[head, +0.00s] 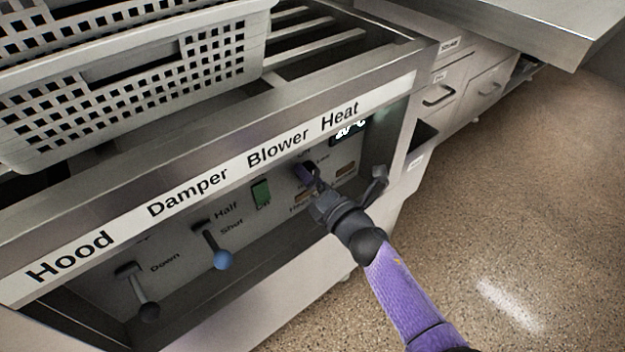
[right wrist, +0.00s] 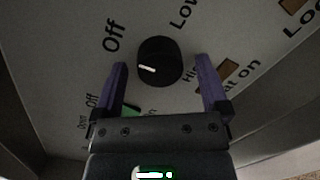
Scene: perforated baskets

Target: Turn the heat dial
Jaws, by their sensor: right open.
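The heat dial (right wrist: 158,62) is a round black knob with a white pointer mark, set in a grey panel and seen in the right wrist view. The words "Off" and "Low" are printed beside it, and other labels are partly cut off. My right gripper (right wrist: 161,88) is open, with one purple finger to each side and the dial between and just beyond the fingertips. I cannot tell if a finger touches it. In the head view my right gripper (head: 308,174) reaches the panel under the "Heat" label and hides most of the dial. My left gripper is out of view.
Left along the panel are a green blower switch (head: 261,193), a blue-tipped damper lever (head: 221,259) and a dark hood lever (head: 148,310). A perforated basket (head: 150,100) sits on the slatted top above. A lit display (head: 350,129) is near the dial. Open floor lies right.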

